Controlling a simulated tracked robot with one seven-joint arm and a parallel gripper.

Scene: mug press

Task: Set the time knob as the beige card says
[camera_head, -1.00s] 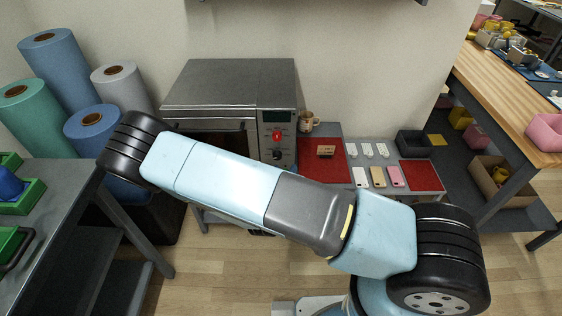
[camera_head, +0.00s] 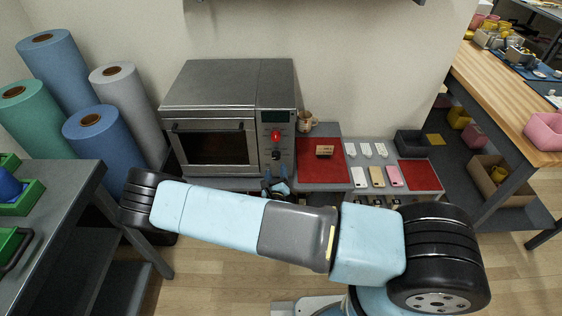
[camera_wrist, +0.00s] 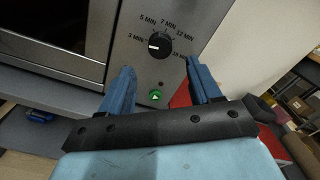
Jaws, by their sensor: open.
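The time knob (camera_wrist: 158,46) is a dark dial on the oven's steel panel. Minute labels from 3 MIN upward arc around it. Its white pointer mark appears to face left, near 3 MIN. In the head view a dark knob (camera_head: 276,155) sits below a red one. My gripper (camera_wrist: 160,72) is open and empty, its blue fingers apart to the left and right just below the knob, not touching it. It also shows in the head view (camera_head: 275,184), low in front of the panel. A small beige card (camera_head: 325,151) stands on the red mat; its writing is unreadable.
A green button (camera_wrist: 155,97) sits below the knob, between my fingers. The oven (camera_head: 225,90) has its door shut. A mug (camera_head: 305,121) stands right of it. The red mat (camera_head: 312,174) and several phone-like items lie to the right.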

